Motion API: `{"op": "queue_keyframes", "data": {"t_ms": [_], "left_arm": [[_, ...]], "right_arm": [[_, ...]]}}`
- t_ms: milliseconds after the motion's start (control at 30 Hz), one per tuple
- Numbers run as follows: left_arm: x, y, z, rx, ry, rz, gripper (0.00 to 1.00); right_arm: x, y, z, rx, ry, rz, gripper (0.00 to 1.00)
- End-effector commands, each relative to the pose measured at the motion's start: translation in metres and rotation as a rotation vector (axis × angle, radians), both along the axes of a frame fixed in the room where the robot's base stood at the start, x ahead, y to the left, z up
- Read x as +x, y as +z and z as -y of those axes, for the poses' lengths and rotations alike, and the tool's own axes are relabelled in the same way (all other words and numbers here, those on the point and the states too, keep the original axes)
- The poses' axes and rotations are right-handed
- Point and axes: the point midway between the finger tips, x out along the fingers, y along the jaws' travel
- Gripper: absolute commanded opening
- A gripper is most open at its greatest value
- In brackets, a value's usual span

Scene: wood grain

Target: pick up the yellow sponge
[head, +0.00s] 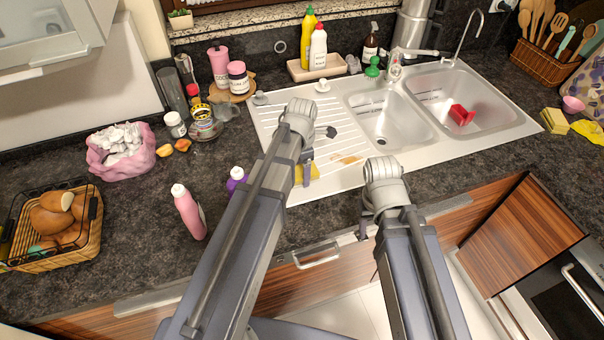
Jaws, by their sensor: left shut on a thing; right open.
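A yellow sponge (314,172) shows at the front edge of the sink's ribbed drainboard (275,125), partly hidden behind my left gripper. My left gripper (304,176) points down and is shut on this sponge. I cannot tell whether the sponge touches the drainboard. My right gripper (364,226) is open and empty, near the counter's front edge to the right of the sponge. Another yellow sponge (555,120) lies on the counter at the far right.
A red item (461,115) lies in the right sink basin. A pink bottle (189,212) and a purple bottle (236,179) stand left of my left arm. A bread basket (88,240) is at the far left. A faucet (396,65) stands behind the basins.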

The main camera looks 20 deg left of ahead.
Motion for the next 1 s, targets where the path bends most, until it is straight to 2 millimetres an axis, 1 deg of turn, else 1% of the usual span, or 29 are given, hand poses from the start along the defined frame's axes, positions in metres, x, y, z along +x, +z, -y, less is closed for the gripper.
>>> {"op": "queue_keyframes", "data": {"t_ms": [267, 467, 667, 1000], "left_arm": [[0.000, 0.001, 0.000, 0.000, 0.000, 0.000, 0.23], [0.000, 0.010, 0.000, 0.000, 0.000, 0.000, 0.23], [0.000, 0.033, 0.000, 0.000, 0.000, 0.000, 0.23], [0.000, 0.086, 0.000, 0.000, 0.000, 0.000, 0.23]], "right_arm": [[0.000, 0.001, 0.000, 0.000, 0.000, 0.000, 0.50], [0.000, 0.010, 0.000, 0.000, 0.000, 0.000, 0.50], [0.000, 0.033, 0.000, 0.000, 0.000, 0.000, 0.50], [0.000, 0.086, 0.000, 0.000, 0.002, 0.000, 0.50]]}}
